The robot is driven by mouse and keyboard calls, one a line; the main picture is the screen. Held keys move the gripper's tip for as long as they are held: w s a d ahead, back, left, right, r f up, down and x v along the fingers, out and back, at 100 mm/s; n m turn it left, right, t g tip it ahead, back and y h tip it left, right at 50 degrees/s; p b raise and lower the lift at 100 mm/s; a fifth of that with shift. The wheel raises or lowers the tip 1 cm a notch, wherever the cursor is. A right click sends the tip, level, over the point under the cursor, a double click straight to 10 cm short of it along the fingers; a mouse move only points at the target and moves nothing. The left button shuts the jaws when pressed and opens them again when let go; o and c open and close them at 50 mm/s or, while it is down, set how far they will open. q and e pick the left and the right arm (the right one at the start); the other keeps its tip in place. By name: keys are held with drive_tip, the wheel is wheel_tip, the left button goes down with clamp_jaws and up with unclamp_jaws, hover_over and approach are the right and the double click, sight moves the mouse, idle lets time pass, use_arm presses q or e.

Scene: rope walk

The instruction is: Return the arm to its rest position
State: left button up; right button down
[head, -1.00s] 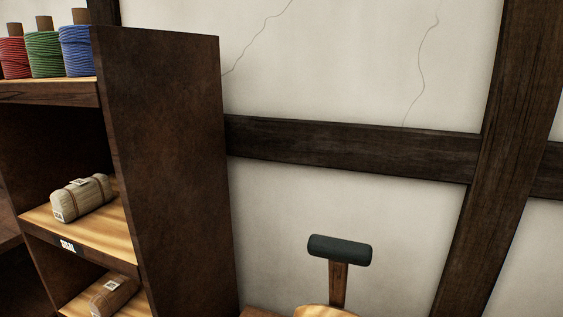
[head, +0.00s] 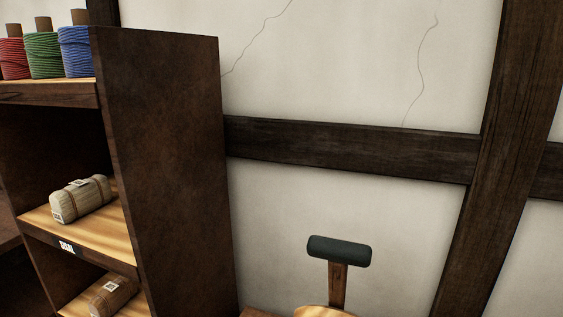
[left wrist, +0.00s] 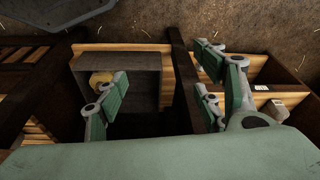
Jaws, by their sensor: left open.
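My left gripper (left wrist: 160,72) shows only in the left wrist view. Beyond the fingers is wooden shelving with a dark grey-brown compartment or box (left wrist: 145,62). A small yellowish-tan object (left wrist: 100,78) is partly hidden behind the left finger. No arm of mine shows in the head view, and my right gripper is in neither view.
In the head view, a dark shelf unit (head: 165,150) stands left, with red, green and blue rope spools (head: 44,54) on top. Wrapped bundles (head: 80,199) lie on lower shelves. A dark-headed mallet (head: 339,251) stands upright at the bottom. A timbered wall (head: 350,60) is behind.

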use_arm(q)
drive_tip(key=s+a+f+g, duration=0.1)
drive_tip(key=s+a+f, duration=0.2)
drive_tip(key=s+f, duration=1.6)
wheel_tip(320, 180, down, 4)
drive_tip(key=shift+a+r+g, duration=0.15)
drive_tip(key=shift+g, duration=0.15)
